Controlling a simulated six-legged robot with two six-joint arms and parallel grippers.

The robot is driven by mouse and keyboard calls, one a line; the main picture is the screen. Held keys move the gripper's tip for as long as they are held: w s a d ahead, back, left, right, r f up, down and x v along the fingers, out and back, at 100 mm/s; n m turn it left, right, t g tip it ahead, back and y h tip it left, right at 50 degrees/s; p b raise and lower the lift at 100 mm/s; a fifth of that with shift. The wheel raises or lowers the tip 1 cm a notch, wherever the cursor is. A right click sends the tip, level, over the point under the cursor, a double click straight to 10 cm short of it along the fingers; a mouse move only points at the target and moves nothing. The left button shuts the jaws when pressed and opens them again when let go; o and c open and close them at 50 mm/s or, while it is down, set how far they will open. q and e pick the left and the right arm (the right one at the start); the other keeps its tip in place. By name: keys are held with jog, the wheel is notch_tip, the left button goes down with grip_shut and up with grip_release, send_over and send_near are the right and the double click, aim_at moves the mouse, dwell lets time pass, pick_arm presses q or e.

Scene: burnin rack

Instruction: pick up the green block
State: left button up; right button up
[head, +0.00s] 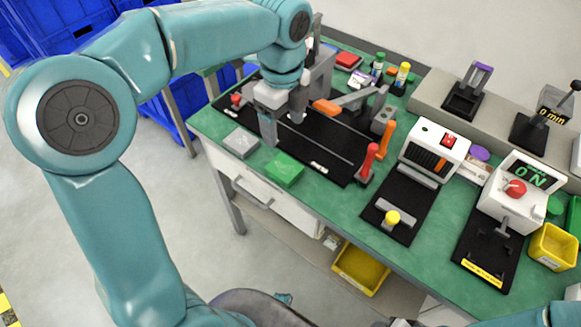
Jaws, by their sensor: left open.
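The green block (284,170) is a flat, square-topped piece lying on the green bench top near its front edge, beside the black mat. My left gripper (283,132) points down from the teal arm that comes in from the left. It is open, behind and slightly left of the green block, over the black mat, and apart from the block. I see nothing held between its fingers. My right gripper does not show.
A grey block (241,141) lies left of the green block. A red-knobbed lever (368,162) stands on the mat to its right. The bench's front edge is close to the block.

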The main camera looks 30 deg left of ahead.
pick_arm(q)
jog(key=b, duration=0.1)
send_over(284, 167)
notch_tip(284, 167, down, 8)
jog(key=shift+s+r, duration=0.15)
jog(key=shift+f, duration=0.55)
notch_tip(284, 167, down, 5)
jog(key=shift+b, duration=0.6)
jog(key=c, duration=0.7)
